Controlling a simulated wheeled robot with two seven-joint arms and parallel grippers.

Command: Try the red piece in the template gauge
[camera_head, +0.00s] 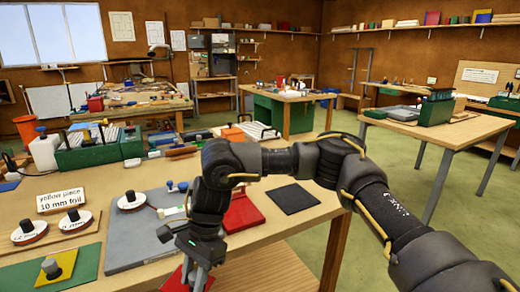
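My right gripper (194,276) points down at the table's front edge, its two fingers close together over a red flat piece (172,284). The picture's bottom edge cuts this piece off, and I cannot tell whether the fingers hold it. A larger red slab (243,212) lies behind the wrist, partly hidden by it. A grey plate (125,245) lies left of the gripper. I cannot tell for certain which item is the template gauge. A yellow piece with a grey knob (62,264) lies on a green piece (88,262) at lower left. My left gripper is out of view.
A card reading "yellow piece 10 mm foil" (62,200) stands at left, near white round items with black knobs (28,232). A dark square mat (294,198) lies right of the red slab. A green toolbox (88,155) stands at the back left.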

